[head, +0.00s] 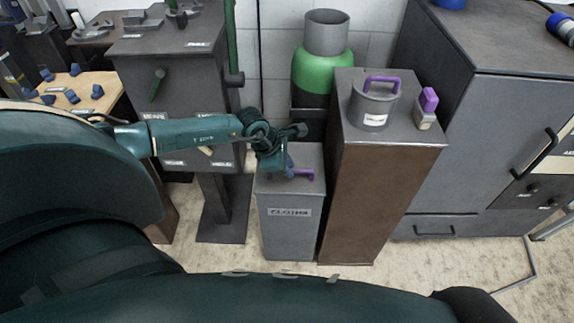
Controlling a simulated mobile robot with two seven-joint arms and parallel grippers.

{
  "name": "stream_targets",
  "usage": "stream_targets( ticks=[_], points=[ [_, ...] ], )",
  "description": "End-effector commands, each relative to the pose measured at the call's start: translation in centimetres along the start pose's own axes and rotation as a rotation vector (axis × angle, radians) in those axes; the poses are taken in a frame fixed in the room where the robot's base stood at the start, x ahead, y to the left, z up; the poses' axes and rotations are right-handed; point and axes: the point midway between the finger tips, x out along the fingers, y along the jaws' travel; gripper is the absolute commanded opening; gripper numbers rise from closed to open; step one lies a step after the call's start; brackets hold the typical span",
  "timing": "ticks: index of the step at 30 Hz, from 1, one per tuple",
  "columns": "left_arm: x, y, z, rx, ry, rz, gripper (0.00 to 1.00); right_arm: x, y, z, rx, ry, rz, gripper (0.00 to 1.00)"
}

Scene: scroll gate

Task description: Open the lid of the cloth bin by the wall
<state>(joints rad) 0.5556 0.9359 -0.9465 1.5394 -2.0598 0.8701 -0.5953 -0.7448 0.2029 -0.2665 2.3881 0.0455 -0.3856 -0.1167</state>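The grey cloth bin (290,235) stands on the floor near the wall, with a label on its front. Its flat lid (312,158) looks shut. My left gripper (287,171) points down over the lid, at the left end of the handle. The wrist hides part of the lid, and the fingers are too small and covered to tell whether they grip the handle. My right gripper is not in view.
A tall brown cabinet (375,200) stands close on the bin's right, carrying a grey pot (371,108) with a purple handle and a purple-topped item (428,104). A green cylinder (321,70) is behind. A grey pedestal (217,215) stands left, with floor between.

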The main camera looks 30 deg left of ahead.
Motion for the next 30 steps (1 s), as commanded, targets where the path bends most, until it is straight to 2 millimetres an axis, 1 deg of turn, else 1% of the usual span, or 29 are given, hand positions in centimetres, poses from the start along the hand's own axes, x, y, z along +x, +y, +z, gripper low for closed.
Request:
stream_targets(
  ticks=[1,6,7,22,26,30],
  points=[
    [0.0,0.0,0.0,0.000,0.000,0.000,0.15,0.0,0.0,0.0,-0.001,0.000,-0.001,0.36],
    [0.0,0.0,0.0,0.000,0.000,0.000,0.02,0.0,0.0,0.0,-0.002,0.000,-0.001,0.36],
    [0.0,0.0,0.0,0.000,0.000,0.000,0.00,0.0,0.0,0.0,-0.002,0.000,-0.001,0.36],
    [-0.1,0.1,0.0,-0.004,0.001,-0.006,0.00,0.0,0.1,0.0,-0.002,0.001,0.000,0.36],
    [-0.5,0.6,0.1,-0.018,0.006,-0.028,0.00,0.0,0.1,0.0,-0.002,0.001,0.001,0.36],
    [-1.2,1.5,0.3,-0.044,0.008,-0.085,0.00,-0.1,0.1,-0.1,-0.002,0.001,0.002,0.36]
  ],
)
